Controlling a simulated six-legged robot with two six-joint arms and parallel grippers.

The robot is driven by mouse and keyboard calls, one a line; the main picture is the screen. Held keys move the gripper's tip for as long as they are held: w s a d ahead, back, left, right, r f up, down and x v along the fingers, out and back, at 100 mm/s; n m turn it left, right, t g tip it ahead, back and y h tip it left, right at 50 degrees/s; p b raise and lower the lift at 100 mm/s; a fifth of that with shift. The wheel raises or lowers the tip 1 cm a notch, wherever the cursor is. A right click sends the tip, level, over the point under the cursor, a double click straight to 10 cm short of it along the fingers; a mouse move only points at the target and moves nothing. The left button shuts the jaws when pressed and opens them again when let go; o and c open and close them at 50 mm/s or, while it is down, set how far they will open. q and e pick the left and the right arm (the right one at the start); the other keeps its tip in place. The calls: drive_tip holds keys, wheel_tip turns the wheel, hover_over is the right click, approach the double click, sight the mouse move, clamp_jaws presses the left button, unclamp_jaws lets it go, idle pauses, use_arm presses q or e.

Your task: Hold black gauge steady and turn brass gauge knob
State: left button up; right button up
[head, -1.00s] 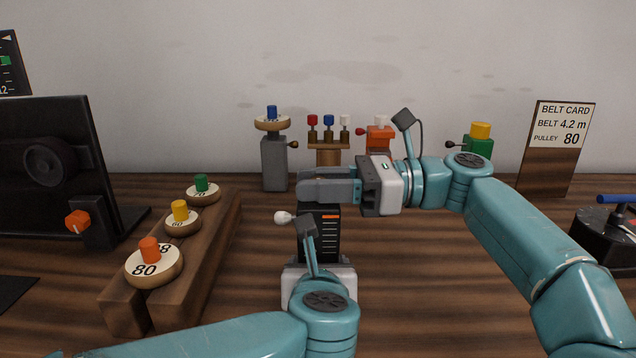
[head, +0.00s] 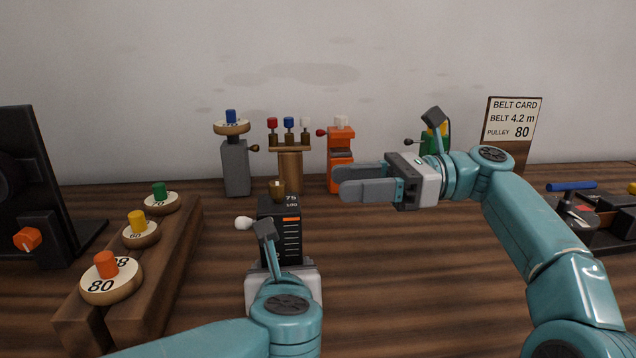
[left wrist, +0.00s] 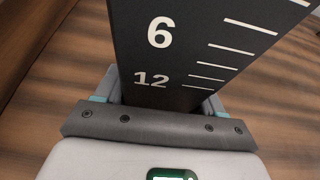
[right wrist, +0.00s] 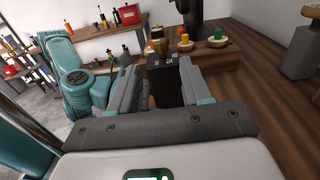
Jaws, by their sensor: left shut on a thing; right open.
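The black gauge (head: 287,243) stands upright on the table in the head view, with an orange bar and white marks on its face. The brass knob (head: 278,190) sits on its top, uncovered. My left gripper (left wrist: 158,98) is shut on the gauge's lower part; the left wrist view shows its scale, with 6 and 12, between the fingers. My right gripper (head: 362,184) is open and empty, to the right of the knob and apart from it. In the right wrist view the gauge (right wrist: 166,84) shows beyond and between the open fingers.
A wooden rack (head: 132,285) with numbered pulleys stands left of the gauge. Behind are a grey unit (head: 236,168), a peg stand (head: 290,170) and an orange unit (head: 340,165). A belt card (head: 513,122) stands at back right. The table right of the gauge is mostly clear.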

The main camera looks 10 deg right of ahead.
use_arm(q)
drive_tip(key=shift+f, duration=0.25)
drive_tip(key=o, duration=1.6)
drive_tip(key=shift+c, duration=0.2)
drive_tip(key=shift+r, duration=0.1)
